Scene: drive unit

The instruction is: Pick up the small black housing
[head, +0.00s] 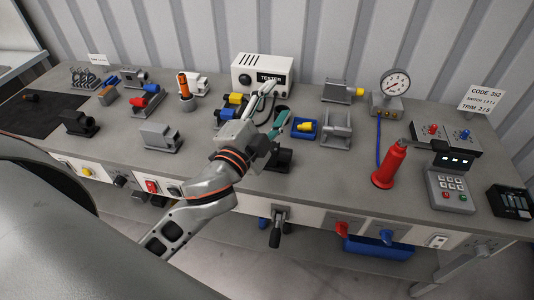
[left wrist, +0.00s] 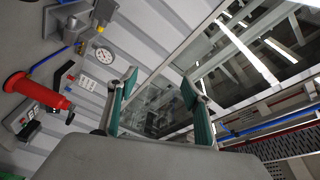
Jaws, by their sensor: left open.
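Two black housings show in the head view. One black housing (head: 80,122) sits on the left part of the grey bench, clear of my arm. Another black housing (head: 283,160) sits near the bench's front edge, partly hidden by my left gripper; I cannot tell which one the task means. My left gripper (head: 272,105) is over the middle of the bench, open, with nothing seen between its fingers. In the left wrist view its two green-padded fingers (left wrist: 160,82) stand apart, pointing toward the wall and windows, and no black housing is clearly seen there. My right gripper is not in view.
A white tester box (head: 262,74) stands behind my left gripper. A blue tray (head: 304,128) and a grey fixture (head: 337,130) lie to its right.

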